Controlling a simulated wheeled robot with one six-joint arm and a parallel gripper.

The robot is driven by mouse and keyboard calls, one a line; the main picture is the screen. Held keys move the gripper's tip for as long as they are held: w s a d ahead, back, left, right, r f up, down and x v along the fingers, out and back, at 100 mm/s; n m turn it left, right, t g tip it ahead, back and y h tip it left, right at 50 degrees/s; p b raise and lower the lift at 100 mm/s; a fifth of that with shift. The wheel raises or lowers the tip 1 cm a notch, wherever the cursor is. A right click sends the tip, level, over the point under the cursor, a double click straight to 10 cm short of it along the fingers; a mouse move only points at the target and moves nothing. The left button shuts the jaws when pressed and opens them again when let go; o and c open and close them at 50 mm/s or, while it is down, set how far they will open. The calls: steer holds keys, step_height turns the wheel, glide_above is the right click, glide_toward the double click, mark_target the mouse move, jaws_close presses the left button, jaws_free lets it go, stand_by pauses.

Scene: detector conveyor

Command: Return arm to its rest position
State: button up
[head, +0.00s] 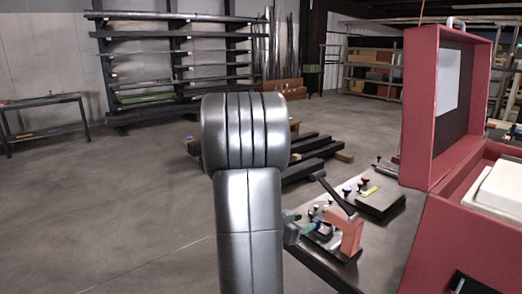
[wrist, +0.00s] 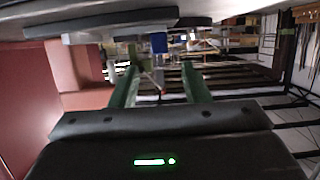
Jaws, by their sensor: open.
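My arm (head: 245,180) stands upright in the middle of the head view as a silver, rounded link. It hides much of what lies behind it. In the wrist view, my gripper (wrist: 160,80) shows two green fingers spread well apart. Nothing is held between them. The picture there looks upside down, with dark slab edges and a small blue part (wrist: 159,43) near the top. In the head view I cannot clearly make out the gripper; a small teal piece (head: 292,230) shows just right of the arm, and I cannot tell whether it is a finger.
A red case (head: 415,110) with a raised lid stands at right. Beside it, a grey bench carries a dark control box (head: 380,205) with knobs and an orange bracket (head: 350,235). Dark beams (head: 318,168) lie behind.

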mark_target(316, 219)
steer(key=x, duration=0.5)
steer(key=shift+w+d+f, duration=0.1)
steer(key=shift+d+f, duration=0.05)
steer(key=shift+d, duration=0.05)
steer(key=shift+r+p, duration=0.35)
steer(key=shift+r, duration=1.45)
